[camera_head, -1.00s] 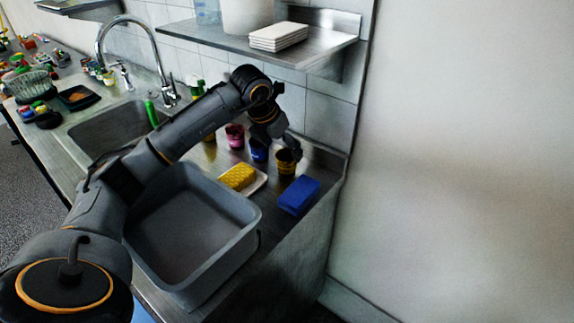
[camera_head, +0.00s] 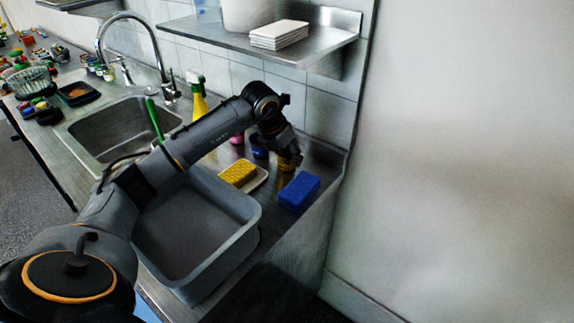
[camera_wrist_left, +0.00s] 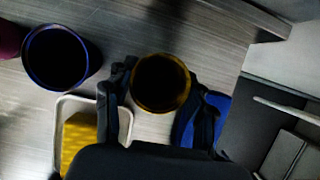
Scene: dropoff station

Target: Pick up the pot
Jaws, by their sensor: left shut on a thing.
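A small dark pot with a yellow rim (camera_head: 289,164) stands at the back right of the steel counter; its dark opening shows from above in the left wrist view (camera_wrist_left: 160,83). My left gripper (camera_head: 286,152) is at this pot and shut on it, with one finger on each side in the left wrist view (camera_wrist_left: 157,92). The gripper hides part of the pot in the head view. A blue pot (camera_head: 258,150) and a pink pot (camera_head: 237,139) stand to its left, apart from the gripper. My right gripper is not in view.
A yellow sponge (camera_head: 238,173) on a white tray (camera_head: 261,179) and a blue block (camera_head: 299,190) lie close in front. A large grey tub (camera_head: 247,214) stands nearer. A yellow spray bottle (camera_head: 199,104) stands behind the arm; a shelf (camera_head: 262,49) hangs above.

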